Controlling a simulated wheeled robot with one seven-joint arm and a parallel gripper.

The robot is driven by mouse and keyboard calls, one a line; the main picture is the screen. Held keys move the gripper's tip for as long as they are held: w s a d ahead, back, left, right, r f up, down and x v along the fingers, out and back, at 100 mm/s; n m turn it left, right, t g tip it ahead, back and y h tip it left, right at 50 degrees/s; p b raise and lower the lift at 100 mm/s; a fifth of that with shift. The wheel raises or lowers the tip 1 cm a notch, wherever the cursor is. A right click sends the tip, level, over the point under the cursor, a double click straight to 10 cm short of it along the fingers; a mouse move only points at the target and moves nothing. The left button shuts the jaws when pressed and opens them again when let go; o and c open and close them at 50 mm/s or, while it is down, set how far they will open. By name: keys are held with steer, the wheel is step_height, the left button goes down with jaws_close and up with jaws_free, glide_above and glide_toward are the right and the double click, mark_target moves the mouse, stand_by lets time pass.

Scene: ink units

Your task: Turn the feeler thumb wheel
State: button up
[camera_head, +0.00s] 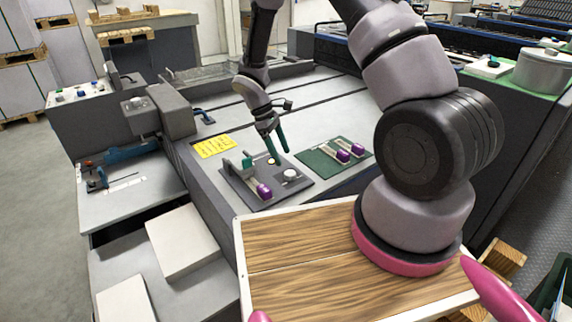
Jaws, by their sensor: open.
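A dark grey plate (238,185) lies on the machine's grey top. On its right part is a small round pale wheel (290,175), which looks like the feeler thumb wheel, though it is too small to be sure. A purple knob (264,191) on a bar and a small green block (247,160) are on the plate's left part. A small yellowish spot (273,160) lies behind the wheel. My gripper (276,146) has dark green fingers, open and empty, pointing down above the plate's back part. It is behind the wheel and appears apart from it.
A green plate (318,163) with purple knobs (357,150) lies to the right. A yellow label sheet (213,146) lies to the left. A grey housing (172,110) rises at the left. My wooden deck and arm fill the front right.

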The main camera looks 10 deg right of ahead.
mark_target(290, 173)
steer(key=v, duration=0.4)
stand_by(1.4)
steer(key=x, duration=1.1)
